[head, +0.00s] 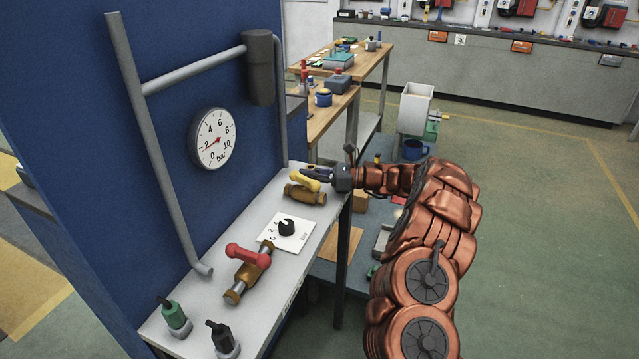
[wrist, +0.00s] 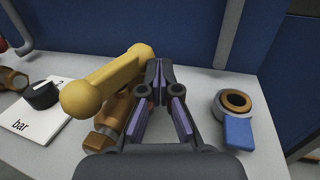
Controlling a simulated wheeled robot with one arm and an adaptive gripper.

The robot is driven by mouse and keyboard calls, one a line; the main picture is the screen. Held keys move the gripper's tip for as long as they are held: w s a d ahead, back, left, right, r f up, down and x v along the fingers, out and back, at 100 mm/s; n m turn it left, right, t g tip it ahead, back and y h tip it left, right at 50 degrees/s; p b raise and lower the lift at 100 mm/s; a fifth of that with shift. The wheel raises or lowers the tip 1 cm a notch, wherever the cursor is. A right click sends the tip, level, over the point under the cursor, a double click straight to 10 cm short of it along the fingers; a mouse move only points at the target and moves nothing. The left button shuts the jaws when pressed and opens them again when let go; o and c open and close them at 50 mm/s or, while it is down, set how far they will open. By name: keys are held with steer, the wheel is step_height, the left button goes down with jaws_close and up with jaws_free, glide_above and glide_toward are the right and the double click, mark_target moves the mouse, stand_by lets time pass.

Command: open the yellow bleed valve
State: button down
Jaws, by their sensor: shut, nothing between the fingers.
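The yellow bleed valve handle (head: 305,180) sits on a brass valve body (head: 306,195) at the far end of the grey bench. In the wrist view the yellow handle (wrist: 108,82) is a bar with rounded ends, lying at a slant above the brass body (wrist: 117,118). My gripper (head: 312,172) reaches in from the right at the valve. In the wrist view my gripper (wrist: 160,70) is shut and empty, with its fingertips just right of the handle's far end. I cannot tell whether they touch it.
A black knob (head: 287,227) on a white scale plate, a red-handled valve (head: 248,257) and two connectors (head: 173,317) stand nearer on the bench. A brass ring with a blue tab (wrist: 238,130) lies right of my gripper. A gauge (head: 213,139) hangs on the blue panel (head: 180,80).

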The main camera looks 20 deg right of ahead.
steer(key=shift+w+a, duration=0.2)
steer(key=shift+a, duration=0.35)
stand_by(0.8)
steer(key=shift+w+d+p, duration=0.3)
steer(key=shift+d+p, duration=0.1)
steer(key=shift+d, duration=0.45)
steer(key=w+d, duration=0.1)
steer(key=d, duration=0.2)
steer(key=w+d, duration=0.1)
steer(key=d, duration=0.2)
steer(key=w+d+b, duration=0.1)
steer(key=d, duration=0.2)
steer(key=shift+w+d+f, duration=0.1)
steer(key=shift+d+f, duration=0.05)
steer(key=shift+f, duration=0.05)
steer(key=shift+w+d+r, duration=0.1)
steer(key=shift+w+d, duration=0.1)
steer(key=shift+d, duration=0.35)
steer(key=shift+w+d+r, duration=0.1)
steer(key=shift+w+d, duration=0.1)
steer(key=shift+d, duration=0.3)
